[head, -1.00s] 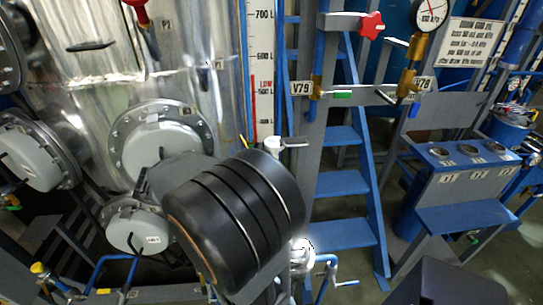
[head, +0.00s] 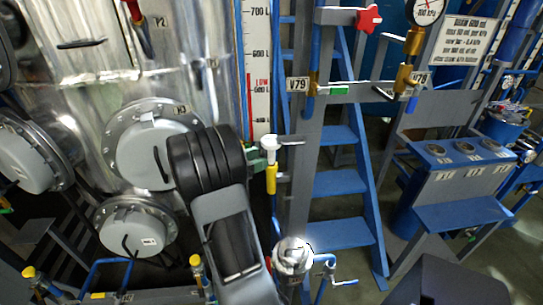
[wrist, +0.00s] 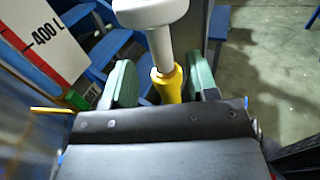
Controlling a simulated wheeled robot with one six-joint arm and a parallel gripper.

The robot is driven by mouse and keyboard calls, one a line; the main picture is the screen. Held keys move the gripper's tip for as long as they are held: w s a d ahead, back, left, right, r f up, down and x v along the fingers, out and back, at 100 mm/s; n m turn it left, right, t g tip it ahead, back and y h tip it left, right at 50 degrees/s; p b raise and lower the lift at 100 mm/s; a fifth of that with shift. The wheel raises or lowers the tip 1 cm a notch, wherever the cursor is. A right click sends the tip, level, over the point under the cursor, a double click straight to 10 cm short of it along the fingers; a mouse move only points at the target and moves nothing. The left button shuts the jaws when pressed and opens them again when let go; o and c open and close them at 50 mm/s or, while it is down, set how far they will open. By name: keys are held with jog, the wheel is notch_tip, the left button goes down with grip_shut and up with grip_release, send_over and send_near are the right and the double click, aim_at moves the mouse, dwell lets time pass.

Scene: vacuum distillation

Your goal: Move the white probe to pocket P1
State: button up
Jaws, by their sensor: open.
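The white probe (head: 269,146) stands upright beside the level scale in the head view, with a yellow section directly below it. In the wrist view the white probe (wrist: 160,38) has a broad rounded head and a narrower shank above the yellow part. My gripper (wrist: 163,82) is open, its green fingers on either side of the yellow part, with a visible gap on the left. In the head view my gripper (head: 257,160) is at the probe, partly hidden by my arm. Three round pockets show in a blue-grey stand (head: 455,190) at right; their labels are too small to read surely.
A grey post (head: 302,150) with valve tag V79 and a blue ladder (head: 343,185) stand between the probe and the stand. A shiny metal vessel (head: 95,90) with bolted hatches fills the left. A gauge (head: 428,10) hangs above the stand's left side. Floor shows right of the ladder.

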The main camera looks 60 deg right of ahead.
aim_at(269, 154)
jog(key=shift+x, duration=2.15)
grip_shut()
jog(key=shift+r+p, duration=0.2)
jog(key=shift+p, duration=0.15)
jog(key=shift+r+p, duration=1.9)
jog(key=shift+r, duration=0.45)
jog(key=shift+r, duration=0.2)
jog(key=shift+r+p, duration=2.05)
jog(key=shift+r, duration=0.25)
jog(key=shift+w+a, duration=0.1)
jog(key=shift+a, duration=0.05)
jog(key=w+a+r+p, duration=0.3)
jog(key=a, duration=0.1)
jog(key=shift+a, duration=0.4)
